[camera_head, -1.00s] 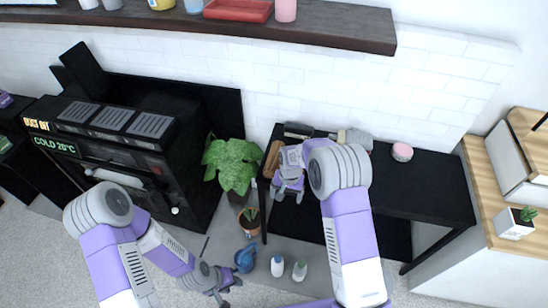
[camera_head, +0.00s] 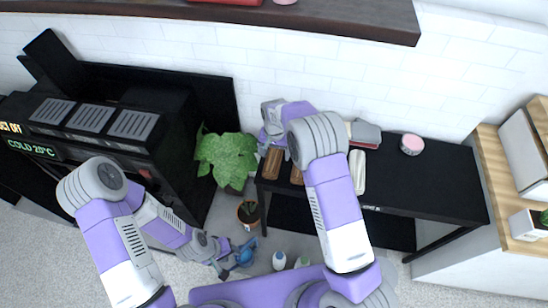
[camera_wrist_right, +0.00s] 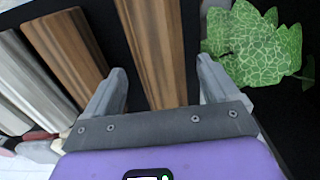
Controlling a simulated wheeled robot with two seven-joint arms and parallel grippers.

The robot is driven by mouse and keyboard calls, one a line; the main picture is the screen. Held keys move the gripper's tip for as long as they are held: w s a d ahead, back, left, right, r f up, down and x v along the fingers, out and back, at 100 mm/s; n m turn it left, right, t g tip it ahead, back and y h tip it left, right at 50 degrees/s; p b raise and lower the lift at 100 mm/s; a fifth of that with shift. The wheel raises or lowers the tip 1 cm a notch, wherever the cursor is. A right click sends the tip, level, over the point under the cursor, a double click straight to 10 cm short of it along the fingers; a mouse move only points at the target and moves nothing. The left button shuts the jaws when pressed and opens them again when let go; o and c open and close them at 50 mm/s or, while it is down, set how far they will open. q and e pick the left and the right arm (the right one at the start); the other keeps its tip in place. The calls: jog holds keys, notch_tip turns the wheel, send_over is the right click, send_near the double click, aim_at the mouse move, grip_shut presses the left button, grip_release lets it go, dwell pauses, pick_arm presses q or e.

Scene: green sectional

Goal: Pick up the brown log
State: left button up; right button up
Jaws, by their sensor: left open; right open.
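Two brown logs show side by side. One brown log (camera_wrist_right: 152,45) lies between the spread fingers of my right gripper (camera_wrist_right: 161,78) in the right wrist view; whether the fingers touch it cannot be told. The other brown log (camera_wrist_right: 66,48) lies outside the left finger. In the head view, one brown log (camera_head: 272,163) lies at the left end of the black table, just below my right gripper (camera_head: 268,143), and the other (camera_head: 297,175) is partly hidden by my right arm. My left gripper (camera_head: 226,268) is open and empty, low over the floor.
The black table (camera_head: 430,185) also bears a pale log (camera_head: 357,172), a grey item (camera_head: 366,133) and a pink round item (camera_head: 411,144). A leafy plant (camera_head: 225,158) stands close left of the table. A blue watering can (camera_head: 245,252), pot (camera_head: 249,212) and bottles (camera_head: 279,260) stand in front.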

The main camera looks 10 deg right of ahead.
aim_at(274, 153)
notch_tip(274, 153, down, 3)
jog(key=shift+f+b, duration=0.2)
jog(key=shift+b, duration=0.15)
jog(key=shift+w+r, duration=0.1)
jog(key=c, duration=1.3)
